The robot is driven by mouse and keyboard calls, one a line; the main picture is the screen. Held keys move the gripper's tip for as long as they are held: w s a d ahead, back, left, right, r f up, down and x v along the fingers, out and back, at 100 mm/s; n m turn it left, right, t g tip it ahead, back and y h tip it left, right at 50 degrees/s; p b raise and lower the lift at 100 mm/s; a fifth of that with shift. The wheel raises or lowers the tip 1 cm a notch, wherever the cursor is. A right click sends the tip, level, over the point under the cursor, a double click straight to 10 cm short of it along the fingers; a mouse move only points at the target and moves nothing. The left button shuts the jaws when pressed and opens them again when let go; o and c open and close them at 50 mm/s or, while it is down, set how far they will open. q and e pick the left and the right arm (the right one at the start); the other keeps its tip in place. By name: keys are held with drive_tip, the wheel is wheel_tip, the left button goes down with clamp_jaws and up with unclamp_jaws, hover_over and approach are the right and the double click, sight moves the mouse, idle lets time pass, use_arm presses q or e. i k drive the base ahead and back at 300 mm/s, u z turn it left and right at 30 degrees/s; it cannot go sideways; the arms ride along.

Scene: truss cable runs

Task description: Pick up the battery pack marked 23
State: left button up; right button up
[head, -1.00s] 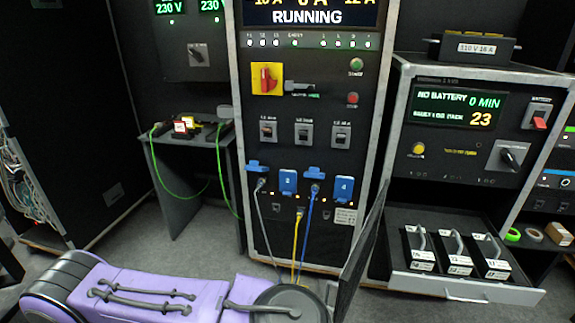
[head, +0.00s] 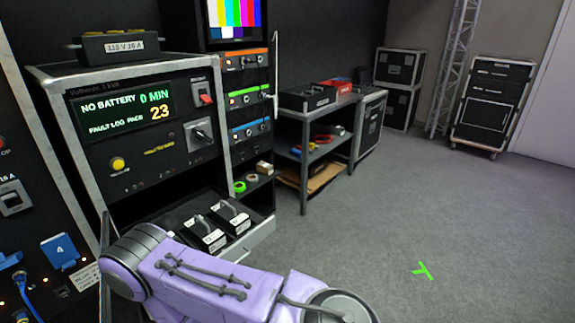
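Several black battery packs with grey handles and white labels stand in an open drawer (head: 266,236) under the power unit (head: 130,130). Two show now, a left pack (head: 203,232) and a right pack (head: 231,214). The labels are too small to read, so I cannot tell which is marked 23. My purple arm crosses the lower middle and hides the drawer's left part. The unit's screen (head: 126,112) reads "NO BATTERY 0 MIN" and "FAULT LOG PACK 23". Neither gripper is in view.
A shelf table (head: 308,118) with bins stands right of the rack. Tape rolls (head: 240,186) lie on a shelf beside the drawer. Flight cases (head: 490,110) stand at the back right. The grey floor (head: 450,215) at right is clear, with a green tape mark (head: 422,271).

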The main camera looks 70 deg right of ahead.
sight(210, 239)
drive_tip(key=z, duration=1.9)
